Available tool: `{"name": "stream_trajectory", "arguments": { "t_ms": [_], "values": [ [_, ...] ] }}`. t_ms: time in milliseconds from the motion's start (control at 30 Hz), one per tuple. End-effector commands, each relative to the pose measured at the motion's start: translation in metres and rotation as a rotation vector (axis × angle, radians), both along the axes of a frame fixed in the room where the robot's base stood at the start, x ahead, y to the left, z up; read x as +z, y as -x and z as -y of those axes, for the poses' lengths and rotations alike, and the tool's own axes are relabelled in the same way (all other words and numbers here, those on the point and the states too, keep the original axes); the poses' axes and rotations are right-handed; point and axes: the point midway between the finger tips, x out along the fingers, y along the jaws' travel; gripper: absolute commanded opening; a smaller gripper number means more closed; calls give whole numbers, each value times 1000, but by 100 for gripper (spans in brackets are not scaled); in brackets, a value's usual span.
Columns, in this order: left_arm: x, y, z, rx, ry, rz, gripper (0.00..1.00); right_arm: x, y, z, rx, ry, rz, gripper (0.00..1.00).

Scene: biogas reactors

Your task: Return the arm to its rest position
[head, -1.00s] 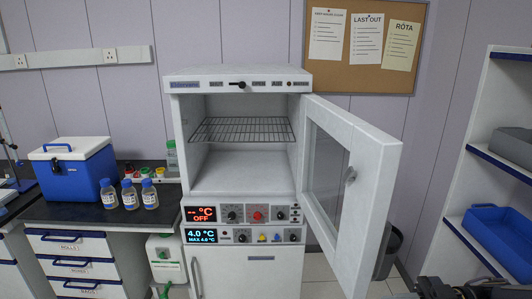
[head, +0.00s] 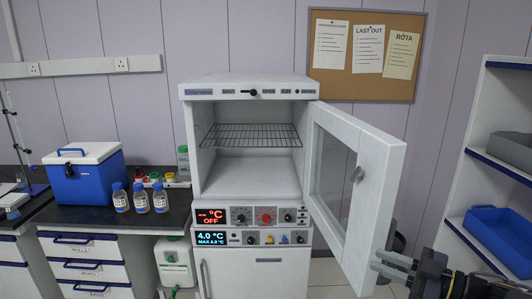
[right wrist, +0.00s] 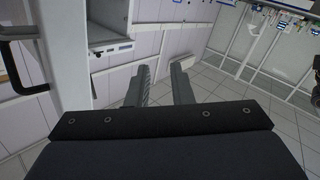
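My right gripper (head: 388,265) shows at the lower right of the head view, in front of the lower part of the open oven door (head: 378,190). In the right wrist view its two fingers (right wrist: 160,88) are apart with only floor and wall seen between them, so it is open and empty. The white door with a window stands wide open to the right of the oven (head: 250,88). The oven chamber holds a wire rack (head: 250,135) with nothing on it. My left gripper is not in view.
Three blue-capped bottles (head: 141,202) stand on the dark bench beside a blue cooler box (head: 87,180). A shelf unit on the right holds a blue tray (head: 500,240) and a grey tray (head: 512,148). A fridge (head: 255,275) stands below the oven.

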Motion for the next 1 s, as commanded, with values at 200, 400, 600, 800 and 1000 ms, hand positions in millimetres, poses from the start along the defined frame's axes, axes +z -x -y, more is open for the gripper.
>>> {"name": "stream_trajectory", "arguments": {
  "t_ms": [200, 400, 600, 800, 1000],
  "values": [
    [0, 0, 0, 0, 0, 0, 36, 42, -24, 39, -479, 14, 27, 20],
    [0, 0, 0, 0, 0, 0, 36, 30, 16, 84, -934, -42, -239, 20],
    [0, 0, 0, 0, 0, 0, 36, -41, 109, 55, -1051, -103, -751, 20],
    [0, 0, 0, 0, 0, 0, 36, -86, 190, -12, -889, -107, -1141, 20],
    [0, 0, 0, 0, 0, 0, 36, -96, 224, -41, -782, -96, -1279, 20]
  ]
}}
